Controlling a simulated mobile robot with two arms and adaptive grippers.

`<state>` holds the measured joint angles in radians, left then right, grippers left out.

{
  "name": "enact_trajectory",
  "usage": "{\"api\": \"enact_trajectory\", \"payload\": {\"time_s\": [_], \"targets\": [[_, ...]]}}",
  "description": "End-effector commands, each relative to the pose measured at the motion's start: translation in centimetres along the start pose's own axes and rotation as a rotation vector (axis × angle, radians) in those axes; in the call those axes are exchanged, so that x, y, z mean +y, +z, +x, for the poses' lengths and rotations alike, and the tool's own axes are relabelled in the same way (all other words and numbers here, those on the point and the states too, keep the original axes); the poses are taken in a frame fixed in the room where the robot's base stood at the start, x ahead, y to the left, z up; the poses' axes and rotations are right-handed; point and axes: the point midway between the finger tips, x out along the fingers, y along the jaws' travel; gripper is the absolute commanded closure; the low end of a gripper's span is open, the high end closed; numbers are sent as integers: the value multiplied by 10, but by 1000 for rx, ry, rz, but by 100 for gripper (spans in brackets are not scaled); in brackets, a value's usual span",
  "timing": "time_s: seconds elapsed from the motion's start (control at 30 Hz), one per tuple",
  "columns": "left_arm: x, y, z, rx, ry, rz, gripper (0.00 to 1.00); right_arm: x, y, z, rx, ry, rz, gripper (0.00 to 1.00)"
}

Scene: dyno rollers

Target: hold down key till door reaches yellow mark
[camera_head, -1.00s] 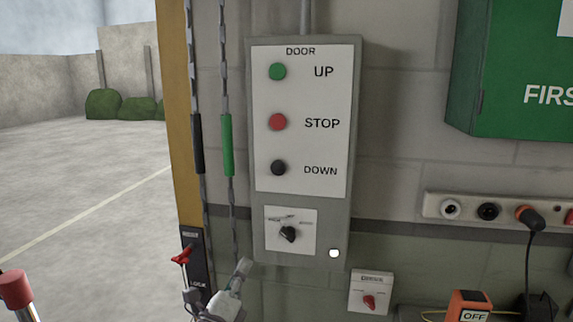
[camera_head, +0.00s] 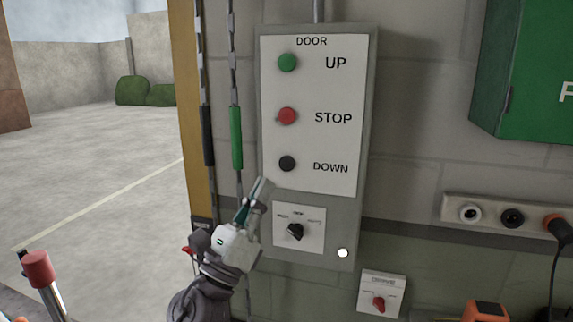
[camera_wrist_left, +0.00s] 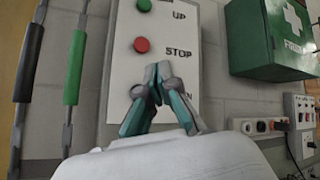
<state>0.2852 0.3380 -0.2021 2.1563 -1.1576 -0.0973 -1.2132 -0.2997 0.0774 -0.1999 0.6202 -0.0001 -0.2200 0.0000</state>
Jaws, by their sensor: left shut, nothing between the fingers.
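The door control panel (camera_head: 340,213) is on the wall in the head view. It has a green UP button (camera_head: 287,62), a red STOP button (camera_head: 287,116) and a black DOWN button (camera_head: 287,163), with a black selector switch (camera_head: 295,231) below. My left gripper (camera_head: 264,184) is shut and empty, its tips just below and left of the DOWN button; I see no contact. In the left wrist view my left gripper (camera_wrist_left: 158,73) covers the DOWN button, while the STOP button (camera_wrist_left: 142,45) shows above it. No door or yellow mark is recognisable. My right gripper is not in view.
Two cords with a black grip (camera_head: 207,136) and a green grip (camera_head: 236,138) hang left of the panel. A green first-aid box (camera_head: 527,75), a socket strip (camera_head: 490,214) and a red-knob switch (camera_head: 380,293) are to the right. The yard at far left is open floor.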

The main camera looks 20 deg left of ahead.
Motion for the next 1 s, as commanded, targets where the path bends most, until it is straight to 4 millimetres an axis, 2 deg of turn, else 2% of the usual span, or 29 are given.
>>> {"api": "enact_trajectory", "payload": {"time_s": [0.17,0.63,1.0], "targets": [[5,-5,5,0,1,-2,100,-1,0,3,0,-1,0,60],[37,-38,47,-1,1,-2,100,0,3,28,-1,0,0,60],[45,-46,61,1,0,-2,100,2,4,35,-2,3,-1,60]]}}
